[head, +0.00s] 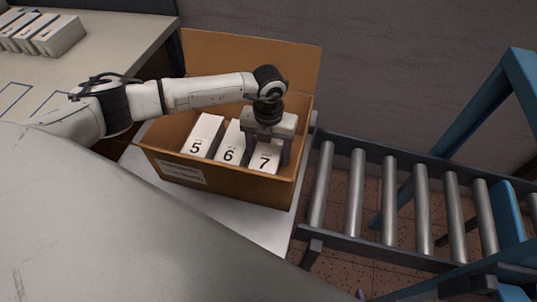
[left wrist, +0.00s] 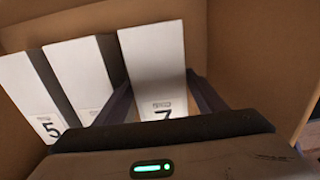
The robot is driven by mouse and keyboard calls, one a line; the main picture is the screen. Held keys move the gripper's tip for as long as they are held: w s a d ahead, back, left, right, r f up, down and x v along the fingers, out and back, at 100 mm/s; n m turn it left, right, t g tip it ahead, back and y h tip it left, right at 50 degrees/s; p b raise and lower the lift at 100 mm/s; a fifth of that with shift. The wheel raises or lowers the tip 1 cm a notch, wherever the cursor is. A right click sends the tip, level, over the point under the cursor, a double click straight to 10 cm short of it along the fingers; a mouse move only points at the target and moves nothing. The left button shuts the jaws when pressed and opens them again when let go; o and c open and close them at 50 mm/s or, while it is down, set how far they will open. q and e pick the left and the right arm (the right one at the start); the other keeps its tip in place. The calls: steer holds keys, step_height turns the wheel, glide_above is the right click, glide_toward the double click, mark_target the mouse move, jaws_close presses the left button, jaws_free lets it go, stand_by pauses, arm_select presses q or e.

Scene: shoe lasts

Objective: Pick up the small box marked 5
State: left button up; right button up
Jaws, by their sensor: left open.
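The small white box marked 5 (head: 202,137) stands at the left inside an open cardboard carton (head: 225,191). It also shows at the left of the left wrist view (left wrist: 28,95). The box marked 6 (head: 229,143) is in the middle and the box marked 7 (head: 264,158) at the right. My left gripper (head: 266,155) is open, pointing down into the carton, with its fingers on either side of the box marked 7. In the left wrist view, box 7 (left wrist: 154,65) lies between the two fingers. I cannot tell whether they touch it. My right gripper is out of view.
A roller conveyor (head: 390,200) with a blue frame (head: 520,85) stands right of the carton. The carton's raised back flap (head: 250,55) is behind my arm. A table (head: 95,35) at the upper left holds several white boxes (head: 55,36).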

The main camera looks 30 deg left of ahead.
arm_select(q)
steer(key=shift+f, duration=0.1)
steer(key=shift+c, duration=0.3)
steer(key=c, duration=0.9)
